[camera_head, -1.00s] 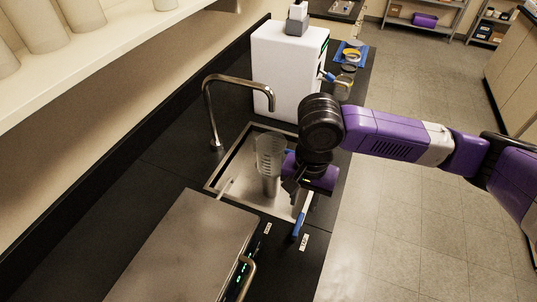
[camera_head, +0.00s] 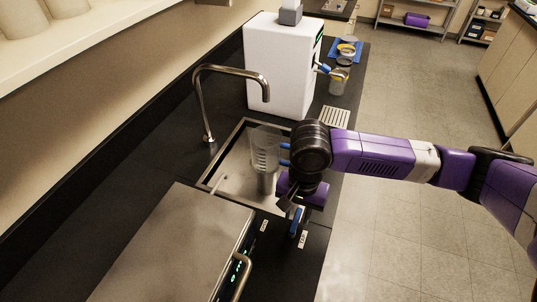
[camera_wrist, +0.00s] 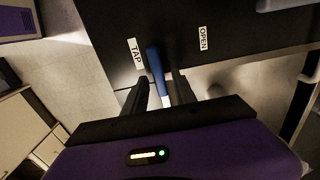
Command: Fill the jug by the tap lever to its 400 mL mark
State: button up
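The clear jug (camera_head: 264,148), with graduation marks and blue parts on its right side, stands upright in the sink area under the tap spout (camera_head: 262,88). No water stream shows, and I cannot make out a level in it. The blue tap lever (camera_wrist: 156,70) shows in the wrist view beside the TAP label (camera_wrist: 136,53), with the OPEN label (camera_wrist: 203,39) off to the right. My gripper (camera_wrist: 162,88) is open, its dark fingers on either side of the lever, with a small gap seen on the right. In the head view my gripper (camera_head: 297,208) partly hides the lever.
The steel sink (camera_head: 222,168) is set into the black counter. A metal-topped appliance (camera_head: 165,245) with a handle stands in front of it. A white machine (camera_head: 276,70) stands behind, with a glass container (camera_head: 338,80) beside it. Open floor lies to the right.

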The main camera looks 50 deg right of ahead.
jog(key=shift+c, duration=0.2)
dwell(0.6)
grip_shut()
dwell(1.2)
jog(key=n, duration=0.2)
jog(key=w+n, duration=0.1)
jog(key=n, duration=0.1)
jog(key=shift+w+a, duration=0.1)
jog(key=shift+a, duration=0.3)
jog(key=shift+w+a+n, duration=0.2)
jog(key=shift+a+n, duration=0.05)
jog(key=shift+n, duration=0.55)
jog(key=shift+w+a+n, duration=0.2)
jog(key=shift+a+n, duration=0.05)
jog(key=shift+n, duration=0.95)
